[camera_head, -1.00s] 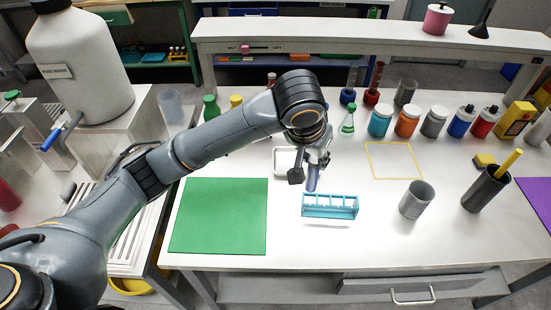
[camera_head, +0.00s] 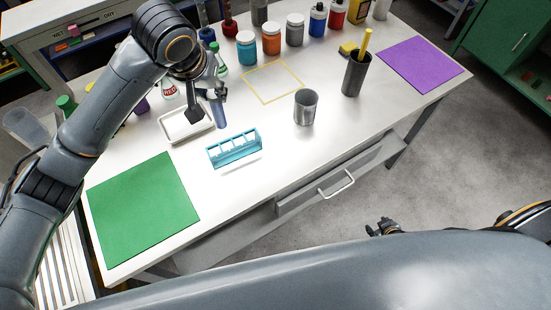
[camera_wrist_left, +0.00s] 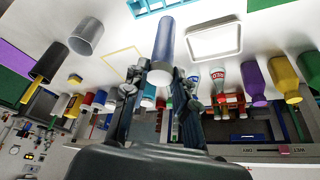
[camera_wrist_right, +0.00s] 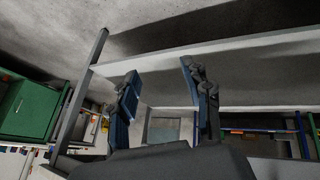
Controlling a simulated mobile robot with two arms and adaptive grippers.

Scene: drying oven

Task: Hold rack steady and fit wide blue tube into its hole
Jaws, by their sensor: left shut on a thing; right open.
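The wide blue tube (camera_head: 221,115) is held upright or nearly so by my left gripper (camera_head: 214,92), which is shut on it. In the left wrist view the tube (camera_wrist_left: 164,45) sits between the fingertips (camera_wrist_left: 165,78). The teal rack (camera_head: 234,158) stands on the white table just below and in front of the tube, apart from it. A piece of the rack (camera_wrist_left: 155,8) shows at the top of the left wrist view. My right gripper (camera_head: 385,228) is open and empty, off the table's front side; its spread fingers (camera_wrist_right: 165,95) show in the right wrist view.
A white tray (camera_head: 207,131) lies behind the rack. A grey cup (camera_head: 305,108) and a dark holder with a yellow rod (camera_head: 354,76) stand to the right. Green (camera_head: 145,205) and purple (camera_head: 420,64) mats lie at either side. Several bottles line the back.

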